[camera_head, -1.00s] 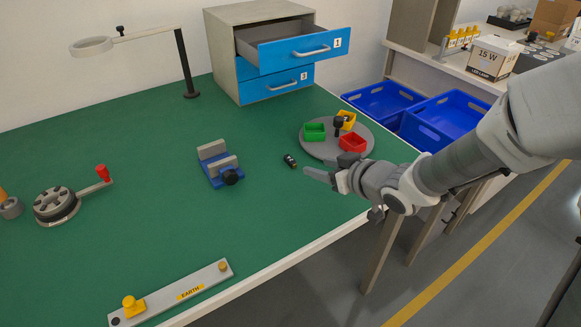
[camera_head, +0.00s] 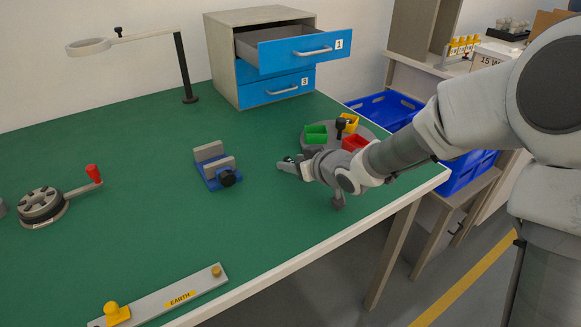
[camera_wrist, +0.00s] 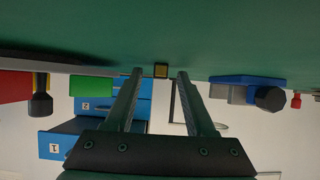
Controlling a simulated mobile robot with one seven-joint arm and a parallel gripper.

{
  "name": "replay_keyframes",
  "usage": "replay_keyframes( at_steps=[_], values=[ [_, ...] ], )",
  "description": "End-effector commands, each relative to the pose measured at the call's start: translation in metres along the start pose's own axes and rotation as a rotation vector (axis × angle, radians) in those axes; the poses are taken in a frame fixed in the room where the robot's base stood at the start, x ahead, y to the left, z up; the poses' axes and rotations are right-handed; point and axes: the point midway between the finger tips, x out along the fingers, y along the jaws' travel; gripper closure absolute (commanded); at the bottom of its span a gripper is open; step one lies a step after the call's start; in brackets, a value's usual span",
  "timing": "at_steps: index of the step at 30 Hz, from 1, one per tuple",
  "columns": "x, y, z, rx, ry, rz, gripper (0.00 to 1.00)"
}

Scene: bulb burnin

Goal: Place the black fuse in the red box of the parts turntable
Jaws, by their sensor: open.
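The black fuse lies on the green bench top. In the wrist view the fuse (camera_wrist: 161,70) shows end-on as a small dark block with a yellowish face, between the two fingertips. My gripper (camera_wrist: 160,75) is open, low over the bench, with nothing clamped. In the head view my gripper (camera_head: 284,165) largely hides the fuse. The red box (camera_head: 354,143) sits on the grey round turntable (camera_head: 369,131), right of my gripper and partly behind my arm. The red box also shows at the left edge of the wrist view (camera_wrist: 14,86).
A green box (camera_head: 315,133), a yellow box (camera_head: 350,122) and a black knob (camera_head: 341,124) are on the turntable. A blue vise (camera_head: 216,173) stands left of my gripper. The blue drawer unit (camera_head: 275,86) behind has its upper drawer open. Green bench ahead of the vise is clear.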

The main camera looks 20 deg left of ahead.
Motion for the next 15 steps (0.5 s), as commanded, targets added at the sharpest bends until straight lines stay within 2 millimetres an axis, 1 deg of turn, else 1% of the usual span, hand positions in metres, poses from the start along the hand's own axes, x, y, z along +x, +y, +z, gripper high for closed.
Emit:
replay_keyframes(
  at_steps=[4,13,15],
  values=[
    [-0.0006,0.0003,-0.0005,0.000,0.000,0.001,0.45],
    [-0.0008,0.0004,-0.0004,0.000,0.000,0.001,0.99],
    [-0.0008,0.0003,-0.0004,0.000,0.000,0.001,1.00]
  ],
)
